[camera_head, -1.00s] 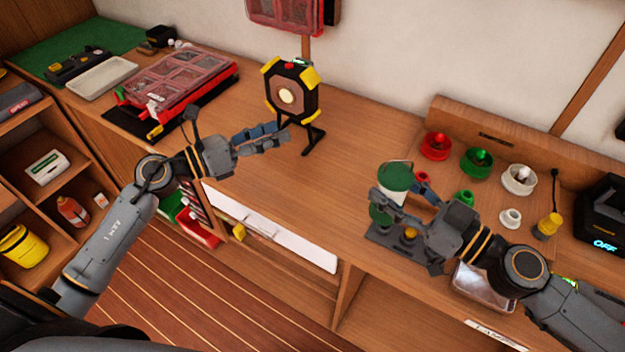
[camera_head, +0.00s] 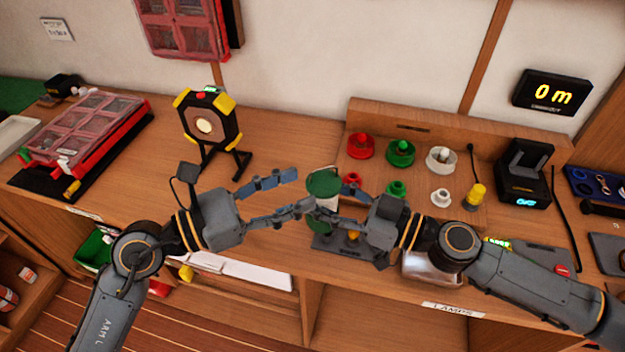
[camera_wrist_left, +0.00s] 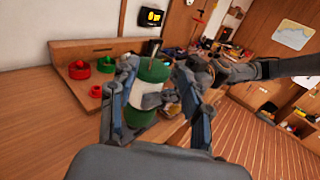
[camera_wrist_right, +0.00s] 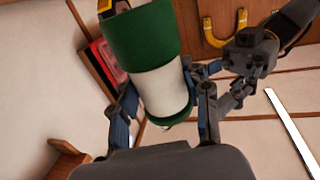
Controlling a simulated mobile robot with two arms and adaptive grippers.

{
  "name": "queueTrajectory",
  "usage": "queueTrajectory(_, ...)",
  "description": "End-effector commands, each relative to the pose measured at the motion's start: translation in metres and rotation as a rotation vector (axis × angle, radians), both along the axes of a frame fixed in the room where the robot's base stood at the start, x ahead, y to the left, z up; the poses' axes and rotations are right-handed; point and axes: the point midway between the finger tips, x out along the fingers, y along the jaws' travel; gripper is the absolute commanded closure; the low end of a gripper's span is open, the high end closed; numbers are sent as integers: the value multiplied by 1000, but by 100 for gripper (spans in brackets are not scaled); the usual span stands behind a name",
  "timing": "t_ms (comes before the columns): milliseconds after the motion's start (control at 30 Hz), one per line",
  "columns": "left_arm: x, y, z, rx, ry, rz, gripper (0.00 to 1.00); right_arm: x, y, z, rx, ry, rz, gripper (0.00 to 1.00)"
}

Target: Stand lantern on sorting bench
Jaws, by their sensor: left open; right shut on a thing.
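The lantern (camera_head: 323,184) is a cylinder with green ends and a white middle. My right gripper (camera_head: 340,203) is shut on it from the right, and it also shows between those fingers in the right wrist view (camera_wrist_right: 160,92). It stands roughly upright over a dark grey plate on the wooden sorting bench (camera_head: 280,150); whether it touches the plate is hidden by fingers. My left gripper (camera_head: 303,188) is open, its fingertips close to the lantern's left side. In the left wrist view the lantern (camera_wrist_left: 147,97) shows between the open left fingers; contact is unclear.
A black and yellow lamp (camera_head: 208,125) stands behind my left gripper. Red (camera_head: 360,146), green (camera_head: 400,153) and white (camera_head: 440,159) lamp parts sit in a wooden rack at right. A red case (camera_head: 85,130) lies at left. The bench middle behind the lantern is clear.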

Motion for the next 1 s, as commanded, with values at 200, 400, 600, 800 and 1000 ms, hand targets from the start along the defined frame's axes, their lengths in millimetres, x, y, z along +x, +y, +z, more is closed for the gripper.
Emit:
queueTrajectory(200,16,-30,0,-2,0,0,52,0,0,1,1,-2,1,94)
queueTrajectory(400,21,-42,0,0,3,-1,52,0,1,1,2,-2,2,94)
queueTrajectory(600,22,-43,-1,1,4,-2,52,0,1,2,2,-3,2,94)
queueTrajectory(800,21,-43,-1,2,5,-3,72,0,1,2,3,-4,1,94)
queueTrajectory(1000,20,-44,-3,4,8,-6,100,1,0,3,4,-4,-1,93)
